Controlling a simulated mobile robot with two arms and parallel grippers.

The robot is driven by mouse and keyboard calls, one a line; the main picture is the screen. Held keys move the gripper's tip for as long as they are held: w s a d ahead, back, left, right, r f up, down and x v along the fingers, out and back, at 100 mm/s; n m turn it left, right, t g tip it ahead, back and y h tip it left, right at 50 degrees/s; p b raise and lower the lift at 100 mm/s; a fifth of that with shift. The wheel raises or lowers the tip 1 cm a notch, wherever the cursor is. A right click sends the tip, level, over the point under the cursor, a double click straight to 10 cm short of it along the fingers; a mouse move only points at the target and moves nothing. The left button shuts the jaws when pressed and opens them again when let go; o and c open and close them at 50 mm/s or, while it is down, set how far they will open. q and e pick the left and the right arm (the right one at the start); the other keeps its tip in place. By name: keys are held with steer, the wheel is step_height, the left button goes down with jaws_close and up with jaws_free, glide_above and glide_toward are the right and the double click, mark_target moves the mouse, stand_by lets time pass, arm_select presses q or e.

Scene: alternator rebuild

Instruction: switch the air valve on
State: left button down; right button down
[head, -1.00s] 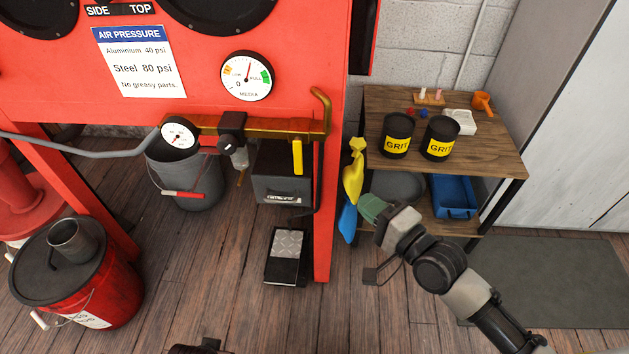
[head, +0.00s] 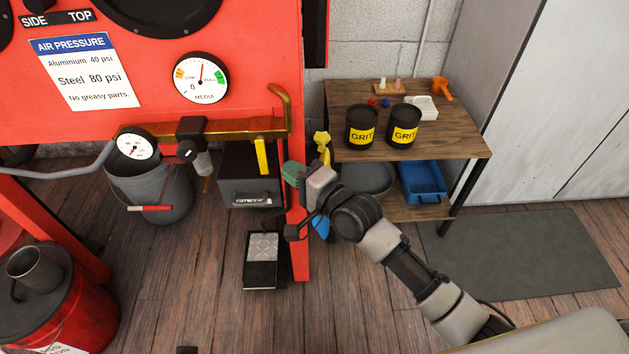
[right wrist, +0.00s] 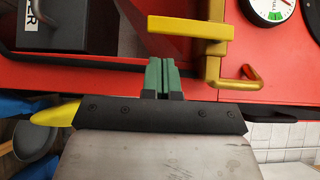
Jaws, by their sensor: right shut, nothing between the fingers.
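The air valve's yellow lever (head: 262,156) hangs down from the brass pipe (head: 232,134) under the red cabinet, crosswise to the pipe. In the right wrist view the lever (right wrist: 190,27) lies just beyond the fingertips, and the brass pipe (right wrist: 213,62) runs to its right. My right gripper (head: 289,170) has green fingers and is just right of and slightly below the lever, with a small gap showing in the head view. Its fingers (right wrist: 161,75) are together and empty. My left gripper is not recognisable in view.
A pressure gauge (head: 132,146) and a black regulator (head: 192,132) sit on the pipe left of the lever. A grey box (head: 250,188) and a foot pedal (head: 262,258) stand below. A red cabinet leg (head: 301,245) is close by my right gripper. A wooden shelf (head: 440,145) stands right.

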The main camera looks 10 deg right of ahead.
steer(key=shift+w+a, duration=0.15)
steer(key=shift+a, duration=1.1)
